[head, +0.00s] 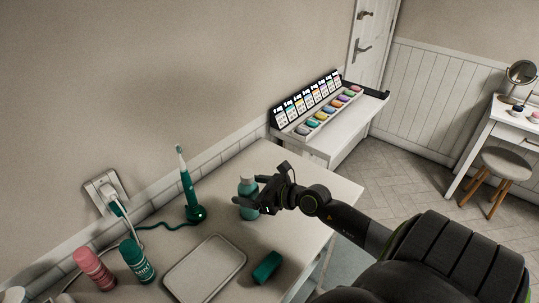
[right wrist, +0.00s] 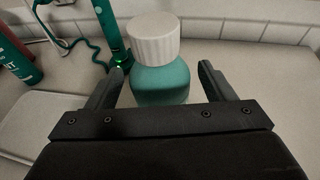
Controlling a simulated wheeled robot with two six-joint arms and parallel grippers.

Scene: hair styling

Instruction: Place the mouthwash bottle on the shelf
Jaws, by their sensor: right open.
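The mouthwash bottle (head: 248,194) is teal with a white cap and stands upright on the white table (head: 318,190), near its right end. In the right wrist view the bottle (right wrist: 160,78) stands between the two open fingers. My right gripper (head: 254,191) is open around the bottle; in the right wrist view there is a visible gap on the right side, and the left finger is close to it. My left gripper is not in view. I cannot tell which surface is the shelf.
A green electric toothbrush (head: 188,185) on its charger stands left of the bottle, its cord running to a wall socket. A tray (head: 205,268), a teal box (head: 266,267), a pink can (head: 94,268) and a green can (head: 137,261) are nearby. A colour-sample display (head: 318,106) stands behind.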

